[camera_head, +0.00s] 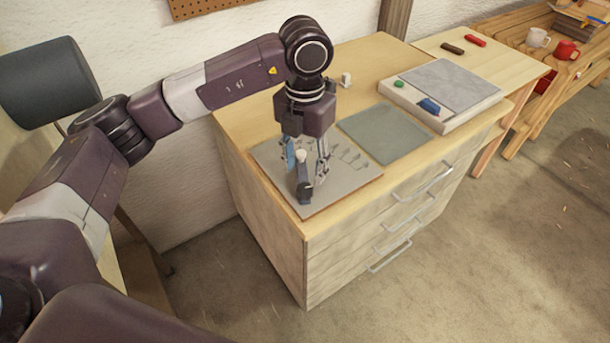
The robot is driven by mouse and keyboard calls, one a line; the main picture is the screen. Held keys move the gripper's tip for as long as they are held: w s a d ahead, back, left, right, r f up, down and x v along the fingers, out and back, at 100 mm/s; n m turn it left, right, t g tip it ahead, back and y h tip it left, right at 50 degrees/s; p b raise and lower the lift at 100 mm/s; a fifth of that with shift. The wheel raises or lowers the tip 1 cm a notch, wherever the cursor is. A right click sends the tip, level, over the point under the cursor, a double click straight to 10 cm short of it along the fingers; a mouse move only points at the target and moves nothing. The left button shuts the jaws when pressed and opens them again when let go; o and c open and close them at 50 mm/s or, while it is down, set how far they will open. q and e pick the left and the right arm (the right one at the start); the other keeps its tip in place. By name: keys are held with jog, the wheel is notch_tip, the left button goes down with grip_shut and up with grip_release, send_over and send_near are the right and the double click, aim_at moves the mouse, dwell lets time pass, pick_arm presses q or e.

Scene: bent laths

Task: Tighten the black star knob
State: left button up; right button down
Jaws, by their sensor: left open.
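My left gripper (307,168) points down over a grey board (346,186) on the cabinet top. Its fingers are apart. Between and just in front of them stands a small dark upright piece (304,188) with a pale rounded top. It may carry the black star knob, but at this size I cannot make out a star shape. I cannot tell whether the fingers touch it. A blue patch shows by the left finger. My right gripper is not in view.
The board lies on a wooden cabinet (265,206) with metal drawer handles. Beside it are a grey-green mat (384,133) and a pale tray (468,122) with green and blue items. A small white object (346,79) stands behind.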

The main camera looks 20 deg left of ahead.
aim_at(305, 188)
pick_arm(q)
notch_tip(305, 188, down, 4)
jog(key=shift+s+f+p, duration=0.1)
jog(key=shift+f+p, duration=0.05)
jog(key=shift+p, duration=0.25)
jog(key=shift+f, duration=0.85)
jog(key=c, duration=0.9)
jog(key=shift+c, duration=1.3)
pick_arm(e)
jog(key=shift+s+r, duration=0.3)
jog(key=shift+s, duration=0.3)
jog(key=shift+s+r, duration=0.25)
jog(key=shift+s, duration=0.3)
